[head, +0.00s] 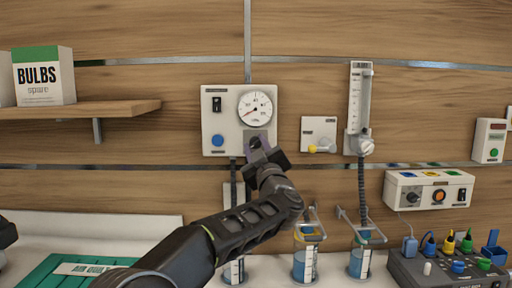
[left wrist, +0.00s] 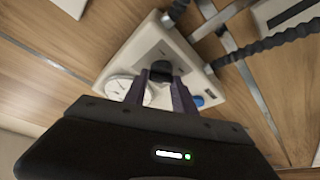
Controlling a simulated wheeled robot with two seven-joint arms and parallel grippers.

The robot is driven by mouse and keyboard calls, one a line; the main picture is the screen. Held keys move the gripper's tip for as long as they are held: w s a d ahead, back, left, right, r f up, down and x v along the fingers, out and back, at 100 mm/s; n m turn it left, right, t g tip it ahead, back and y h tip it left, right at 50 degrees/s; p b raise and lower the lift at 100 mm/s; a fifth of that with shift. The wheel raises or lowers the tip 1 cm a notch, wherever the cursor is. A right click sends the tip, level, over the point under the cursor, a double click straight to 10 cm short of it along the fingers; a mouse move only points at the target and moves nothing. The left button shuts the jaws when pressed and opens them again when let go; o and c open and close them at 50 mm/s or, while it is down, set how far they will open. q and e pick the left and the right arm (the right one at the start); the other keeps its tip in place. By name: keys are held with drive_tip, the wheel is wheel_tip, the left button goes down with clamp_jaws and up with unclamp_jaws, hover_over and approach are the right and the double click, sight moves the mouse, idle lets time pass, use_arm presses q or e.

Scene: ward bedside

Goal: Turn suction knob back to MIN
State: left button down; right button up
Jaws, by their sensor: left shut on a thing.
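The suction panel (head: 213,120) is a pale wall box with a round gauge (head: 255,109), a black switch (head: 216,104) and a blue button (head: 217,140). My left gripper (head: 259,146) is at the panel's lower right, below the gauge, and covers the knob in the head view. In the left wrist view the dark knob (left wrist: 160,70) sits between the fingertips of my left gripper (left wrist: 160,82), which is shut on it. I cannot read the knob's pointer or its MIN mark. My right gripper is not in view.
A flowmeter (head: 358,105) and a small outlet plate (head: 319,134) are right of the panel. Jars with blue liquid (head: 305,265) hang below. A shelf (head: 100,109) with a BULBS box (head: 43,76) is at left. A control box (head: 430,188) is at right.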

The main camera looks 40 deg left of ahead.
use_arm(q)
drive_tip(key=shift+n+g+y, duration=0.3)
drive_tip(key=shift+n+g, duration=0.5)
drive_tip(key=shift+n, duration=0.8)
drive_tip(key=c, duration=1)
unclamp_jaws()
drive_tip(key=b+v, duration=0.1)
drive_tip(key=v, duration=0.6)
drive_tip(key=shift+s+d+f, duration=0.1)
drive_tip(key=shift+s+d, duration=0.15)
drive_tip(key=shift+d, duration=0.05)
